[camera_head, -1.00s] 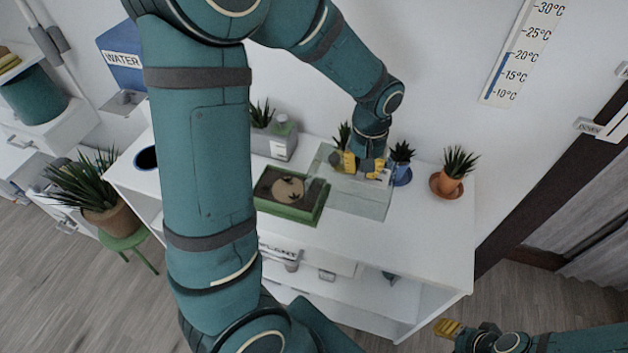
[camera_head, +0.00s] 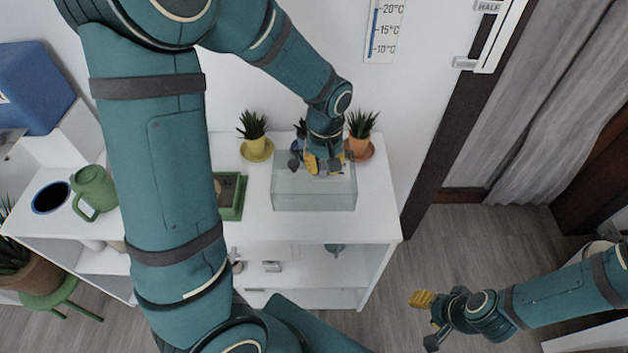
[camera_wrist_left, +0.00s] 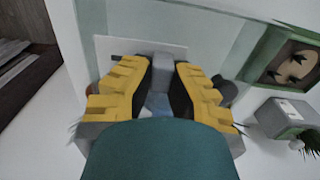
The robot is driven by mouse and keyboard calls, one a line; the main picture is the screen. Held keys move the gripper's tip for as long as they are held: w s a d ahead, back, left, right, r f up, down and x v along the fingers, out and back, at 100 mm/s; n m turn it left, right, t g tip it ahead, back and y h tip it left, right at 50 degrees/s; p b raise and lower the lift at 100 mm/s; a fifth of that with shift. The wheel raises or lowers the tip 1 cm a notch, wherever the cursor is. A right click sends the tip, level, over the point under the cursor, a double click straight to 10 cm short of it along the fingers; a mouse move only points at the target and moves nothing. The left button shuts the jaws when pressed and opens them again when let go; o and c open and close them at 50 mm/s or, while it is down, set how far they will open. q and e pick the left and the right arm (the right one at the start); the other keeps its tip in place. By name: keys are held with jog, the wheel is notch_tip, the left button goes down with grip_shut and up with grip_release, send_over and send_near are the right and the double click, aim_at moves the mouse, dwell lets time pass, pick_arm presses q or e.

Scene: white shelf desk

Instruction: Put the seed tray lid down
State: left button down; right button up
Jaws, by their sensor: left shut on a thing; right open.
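The clear box-shaped seed tray lid (camera_head: 300,195) is over the right part of the white desk top, to the right of the green seed tray (camera_head: 239,200). A narrow strip of desk shows between them. My left gripper (camera_head: 325,166) is shut on the lid at its upper side. I cannot tell whether the lid's lower edge touches the desk. In the left wrist view, the yellow fingers (camera_wrist_left: 165,75) are at the lid, and the tray (camera_wrist_left: 260,55) with brown soil is at the right. My right gripper (camera_head: 428,318) is open and empty, low at the right.
Plants in a yellow pot (camera_head: 257,149) and an orange pot (camera_head: 359,149) stand behind the lid, with a blue pot (camera_head: 297,144) between them. A green watering can (camera_head: 95,190) stands at the left. Bare desk top (camera_head: 372,215) lies right of the lid.

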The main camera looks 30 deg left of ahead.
pick_arm(q)
jog(key=shift+f+b, duration=0.65)
jog(key=shift+f, duration=2.4)
jog(key=shift+f, duration=0.15)
jog(key=c, duration=1.1)
grip_release()
